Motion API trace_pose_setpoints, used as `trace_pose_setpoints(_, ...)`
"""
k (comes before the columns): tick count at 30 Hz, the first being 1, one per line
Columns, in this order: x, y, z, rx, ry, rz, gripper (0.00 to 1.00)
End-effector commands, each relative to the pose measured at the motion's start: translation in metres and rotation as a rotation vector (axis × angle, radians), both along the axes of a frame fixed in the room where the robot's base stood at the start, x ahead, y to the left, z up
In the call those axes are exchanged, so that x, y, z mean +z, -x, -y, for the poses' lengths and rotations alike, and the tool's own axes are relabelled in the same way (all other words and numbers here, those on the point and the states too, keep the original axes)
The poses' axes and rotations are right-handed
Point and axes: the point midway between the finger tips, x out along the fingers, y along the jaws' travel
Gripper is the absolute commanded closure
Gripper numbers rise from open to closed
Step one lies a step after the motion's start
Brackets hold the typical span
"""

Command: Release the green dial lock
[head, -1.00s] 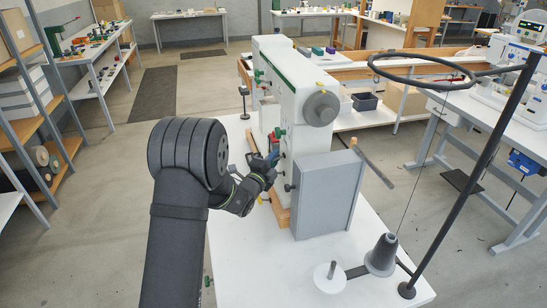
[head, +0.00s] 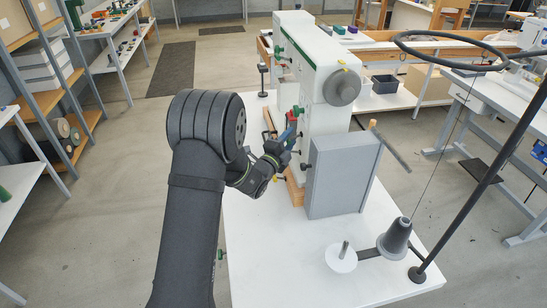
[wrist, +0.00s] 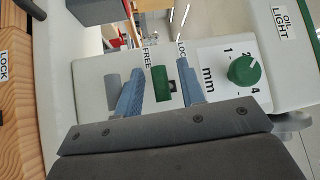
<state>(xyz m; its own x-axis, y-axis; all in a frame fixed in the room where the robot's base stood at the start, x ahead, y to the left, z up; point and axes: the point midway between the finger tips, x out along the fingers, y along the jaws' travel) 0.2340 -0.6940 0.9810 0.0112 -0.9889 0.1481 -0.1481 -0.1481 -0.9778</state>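The green lock slider (wrist: 159,83) shows in the wrist view on the pale machine face, between the printed words FREE at its left and LOCK at its right. A dark slot shows at its right side. My gripper (wrist: 159,80) is open, with one blue finger on each side of the slider. Gaps show on both sides; whether a finger touches it I cannot tell. The green dial (wrist: 243,70) with its mm scale sits to the right of the fingers. In the head view my gripper (head: 291,136) is close against the side of the white machine (head: 318,110).
A grey box (head: 342,175) stands at the machine's near end. A thread cone (head: 397,240) and a tall dark post (head: 480,160) stand at the right. The white table (head: 275,255) is clear at the front left.

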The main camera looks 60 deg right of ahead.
Motion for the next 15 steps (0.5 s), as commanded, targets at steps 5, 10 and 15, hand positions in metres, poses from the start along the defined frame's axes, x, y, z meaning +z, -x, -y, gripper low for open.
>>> trace_pose_setpoints(5,-0.006,0.0,-0.039,0.002,-0.002,-0.002,0.64)
trace_pose_setpoints(10,-0.012,0.0,-0.081,0.003,-0.003,-0.002,0.64)
trace_pose_setpoints(15,-0.018,0.0,-0.119,0.003,-0.003,-0.002,0.64)
